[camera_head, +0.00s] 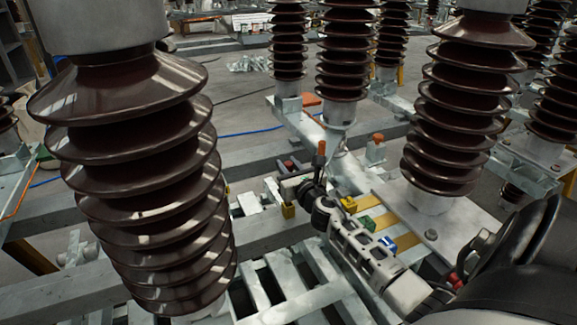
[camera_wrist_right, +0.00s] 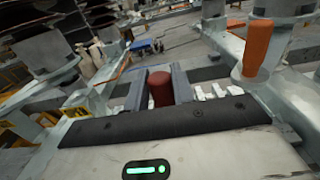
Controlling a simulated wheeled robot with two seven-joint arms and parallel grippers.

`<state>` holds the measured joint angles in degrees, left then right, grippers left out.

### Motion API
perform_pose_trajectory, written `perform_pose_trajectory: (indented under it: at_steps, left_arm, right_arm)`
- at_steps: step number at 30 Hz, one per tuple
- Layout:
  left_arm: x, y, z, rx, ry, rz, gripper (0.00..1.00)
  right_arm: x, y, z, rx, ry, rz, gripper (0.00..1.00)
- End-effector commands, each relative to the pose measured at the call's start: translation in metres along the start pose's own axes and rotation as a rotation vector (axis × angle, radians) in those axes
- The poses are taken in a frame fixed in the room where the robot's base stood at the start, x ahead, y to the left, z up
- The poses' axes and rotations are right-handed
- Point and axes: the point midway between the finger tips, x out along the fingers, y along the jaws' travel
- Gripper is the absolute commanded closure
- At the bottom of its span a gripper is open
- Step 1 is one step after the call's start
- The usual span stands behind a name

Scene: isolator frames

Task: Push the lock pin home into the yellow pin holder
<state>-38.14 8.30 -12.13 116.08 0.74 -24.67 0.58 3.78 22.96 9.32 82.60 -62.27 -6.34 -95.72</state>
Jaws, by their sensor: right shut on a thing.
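My right gripper (camera_head: 291,185) reaches in from the right, beside the steel frame in the middle of the head view. In the right wrist view, its two grey fingers (camera_wrist_right: 160,74) stand on either side of a dark red cylinder (camera_wrist_right: 161,92), which looks like the lock pin's head. The gripper is shut on it. A red knob (camera_head: 290,165) also shows just past the fingers in the head view. A small yellow block (camera_head: 289,210), likely the yellow pin holder, sits just below the fingers. The pin's lower end is hidden. My left gripper is not in view.
An upright orange handle (camera_head: 321,154) stands close to the right gripper and shows large in the wrist view (camera_wrist_right: 257,48). Tall brown ribbed insulators (camera_head: 145,170) crowd both sides.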

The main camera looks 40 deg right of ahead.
Motion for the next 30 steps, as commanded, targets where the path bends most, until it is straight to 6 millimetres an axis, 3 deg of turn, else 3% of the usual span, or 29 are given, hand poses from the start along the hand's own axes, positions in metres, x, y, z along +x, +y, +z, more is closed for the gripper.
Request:
perform_pose_trajectory:
  at_steps: [3,12,30]
  left_arm:
    - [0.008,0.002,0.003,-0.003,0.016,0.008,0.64]
    - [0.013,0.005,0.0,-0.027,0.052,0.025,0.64]
    - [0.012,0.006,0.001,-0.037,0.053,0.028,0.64]
  right_arm:
    - [0.0,0.0,-0.018,-0.001,-0.001,0.0,1.0]
    - [0.0,0.0,-0.037,-0.002,-0.001,0.0,1.0]
    - [0.0,0.0,-0.04,-0.001,-0.001,0.0,1.0]
